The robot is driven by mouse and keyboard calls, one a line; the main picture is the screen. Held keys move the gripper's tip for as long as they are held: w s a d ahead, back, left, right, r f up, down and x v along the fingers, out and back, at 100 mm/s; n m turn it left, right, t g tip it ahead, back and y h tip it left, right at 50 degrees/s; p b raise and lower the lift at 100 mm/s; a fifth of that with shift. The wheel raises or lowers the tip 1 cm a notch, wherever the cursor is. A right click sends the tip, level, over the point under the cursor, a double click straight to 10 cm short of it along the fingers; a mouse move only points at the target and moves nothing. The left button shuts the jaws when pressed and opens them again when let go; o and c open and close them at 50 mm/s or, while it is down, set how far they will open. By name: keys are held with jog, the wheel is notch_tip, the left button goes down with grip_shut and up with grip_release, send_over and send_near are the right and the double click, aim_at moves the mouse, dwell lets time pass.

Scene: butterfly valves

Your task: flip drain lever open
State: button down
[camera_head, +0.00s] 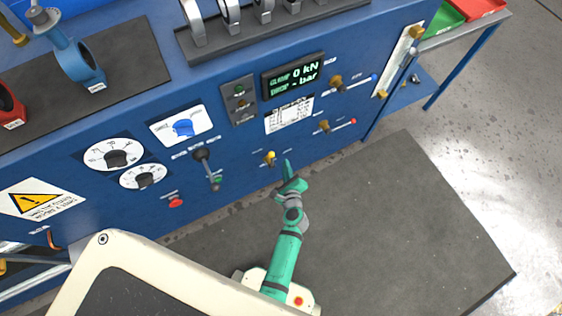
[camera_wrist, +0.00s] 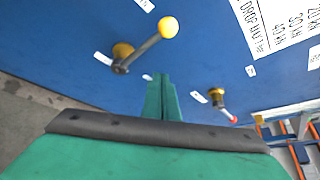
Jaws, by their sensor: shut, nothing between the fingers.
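A lever with a yellow ball knob (camera_head: 270,156) is on the blue front panel; the wrist view shows its knob (camera_wrist: 168,27), grey arm and brass hub (camera_wrist: 122,51). A red-tipped lever with a brass hub (camera_head: 324,126) is to its right, also in the wrist view (camera_wrist: 217,97). A blue-tipped lever (camera_head: 339,82) is above that. The labels are too small to read, so I cannot tell which is the drain lever. My gripper (camera_head: 287,165) is shut and empty, just below and right of the yellow knob. Its fingers (camera_wrist: 161,80) point at the panel between the two lower levers, apparently touching neither.
A black-handled lever (camera_head: 203,158), a red button (camera_head: 176,202) and dials (camera_head: 113,154) are to the left on the panel. A display (camera_head: 293,75) is above. A dark mat (camera_head: 390,205) covers the floor at right, clear of objects.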

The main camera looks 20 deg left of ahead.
jog(key=s+d, duration=0.2)
jog(key=s, duration=0.5)
jog(key=shift+s+d, duration=0.25)
jog(key=shift+d, duration=0.15)
jog(key=shift+w+r, duration=0.1)
